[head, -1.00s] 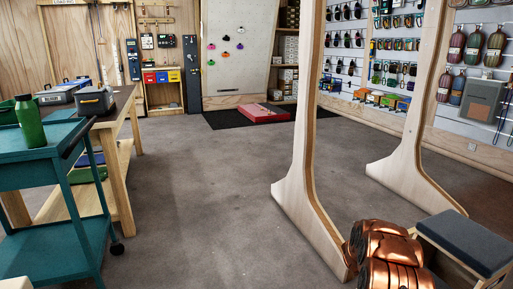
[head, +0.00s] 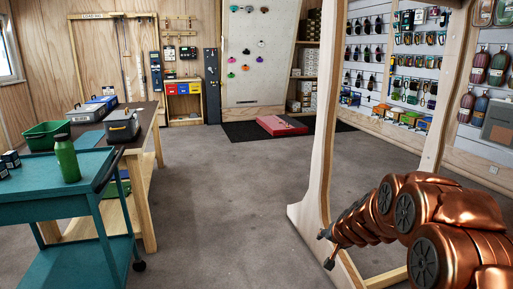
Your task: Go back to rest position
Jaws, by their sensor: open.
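My copper-coloured arm reaches in from the right edge of the head view. My gripper (head: 326,250) is at its far end, low and right of centre, in front of the foot of a wooden display frame. Its two dark fingers with reddish tips are spread apart, and nothing shows between them. I cannot tell whether it touches the frame.
A teal cart (head: 70,207) with a green bottle (head: 66,158) stands at the left, beside a wooden workbench (head: 140,142). The wooden display frame (head: 318,130) rises close on the right. The grey floor (head: 220,195) between is clear, up to a red pad (head: 281,125) at the back.

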